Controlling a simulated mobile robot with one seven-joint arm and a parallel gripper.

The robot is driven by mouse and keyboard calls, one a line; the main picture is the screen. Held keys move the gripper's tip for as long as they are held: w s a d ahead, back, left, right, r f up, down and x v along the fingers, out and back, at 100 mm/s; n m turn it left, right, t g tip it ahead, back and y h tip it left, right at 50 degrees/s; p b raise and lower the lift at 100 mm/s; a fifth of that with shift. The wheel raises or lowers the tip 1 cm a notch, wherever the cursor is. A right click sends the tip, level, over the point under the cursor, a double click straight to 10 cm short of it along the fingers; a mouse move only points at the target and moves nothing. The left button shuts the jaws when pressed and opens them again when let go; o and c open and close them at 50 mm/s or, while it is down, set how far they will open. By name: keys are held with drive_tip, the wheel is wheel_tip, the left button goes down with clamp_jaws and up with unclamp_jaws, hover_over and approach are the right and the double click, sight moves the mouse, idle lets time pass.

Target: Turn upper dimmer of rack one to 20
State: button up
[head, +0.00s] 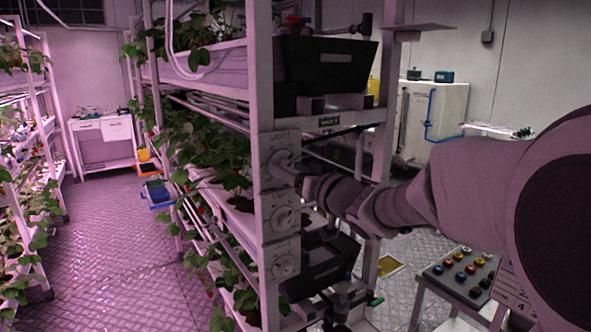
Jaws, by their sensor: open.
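The rack (262,70) stands in the middle of the head view, with strawberry plants on its shelves. Three dimmer panels are stacked on its front post. The upper dimmer (281,158) has a round knob under the word LIGHT; its scale is too small to read. The middle dimmer (283,219) and the lower dimmer (285,266) show below it. My gripper (298,178) is open and comes in from the right, at the right edge of the upper dimmer. Its fingertips are small and dark, and I cannot tell whether they touch the knob.
A green label (329,121) is on the rack's crossbar, its number unclear. Black bins (327,65) sit on the rack ends. A control table with coloured buttons (461,270) stands at lower right. Another rack (48,110) stands at left, with clear aisle floor (125,240) between.

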drive_tip(key=shift+c, duration=0.2)
clamp_jaws()
